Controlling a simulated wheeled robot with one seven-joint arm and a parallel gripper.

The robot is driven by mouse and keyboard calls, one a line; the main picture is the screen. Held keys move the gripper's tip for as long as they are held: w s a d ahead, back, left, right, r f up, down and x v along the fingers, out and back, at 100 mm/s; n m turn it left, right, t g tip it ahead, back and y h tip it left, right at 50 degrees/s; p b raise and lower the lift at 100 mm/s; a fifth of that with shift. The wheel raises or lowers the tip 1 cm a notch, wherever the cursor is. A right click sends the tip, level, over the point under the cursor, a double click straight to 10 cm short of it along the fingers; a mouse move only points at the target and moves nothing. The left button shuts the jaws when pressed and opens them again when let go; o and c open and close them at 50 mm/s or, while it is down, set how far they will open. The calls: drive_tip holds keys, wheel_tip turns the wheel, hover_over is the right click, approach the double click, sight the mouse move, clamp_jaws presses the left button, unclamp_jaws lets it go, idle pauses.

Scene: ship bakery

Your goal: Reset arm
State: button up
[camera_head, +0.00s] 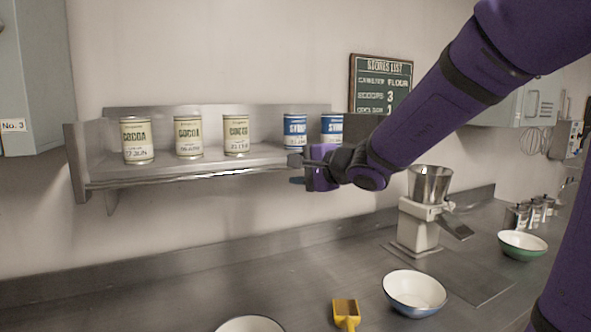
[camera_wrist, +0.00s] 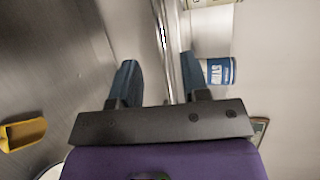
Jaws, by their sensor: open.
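My gripper (camera_head: 297,170) is at the end of my purple arm, at the front edge of the wall shelf near its right end. In the wrist view its two dark fingers (camera_wrist: 157,82) are spread apart with nothing between them. A blue syrup can (camera_head: 295,131) stands on the shelf just behind the gripper, and it also shows in the wrist view (camera_wrist: 218,71) beside the right finger. A second blue can (camera_head: 332,127) stands to its right, partly hidden by my arm.
The metal shelf (camera_head: 190,171) has a raised front rail and holds three cocoa cans (camera_head: 188,137). A stores list board (camera_head: 381,83) hangs behind my arm.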

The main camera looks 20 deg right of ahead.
drive_tip(key=s+a+n+g+y, duration=0.1)
drive_tip(key=s+a+n+g, duration=0.15)
drive_tip(key=s, duration=0.25)
drive_tip(key=s+a+f+n+g+y, duration=0.1)
drive_tip(key=s+a+n+g, duration=0.1)
drive_tip(key=s+n, duration=0.25)
drive_tip(key=s+a+n+g, duration=0.3)
drive_tip(key=s, duration=0.3)
drive_tip(key=s+d+f+n+g+h, duration=0.2)
drive_tip(key=s+d+f+n+h, duration=0.2)
drive_tip(key=s+d+h, duration=0.4)
drive_tip(key=s, duration=0.4)
drive_tip(key=shift+s+d+f, duration=0.15)
drive_tip(key=shift+s+d, duration=0.2)
idle(2.9)
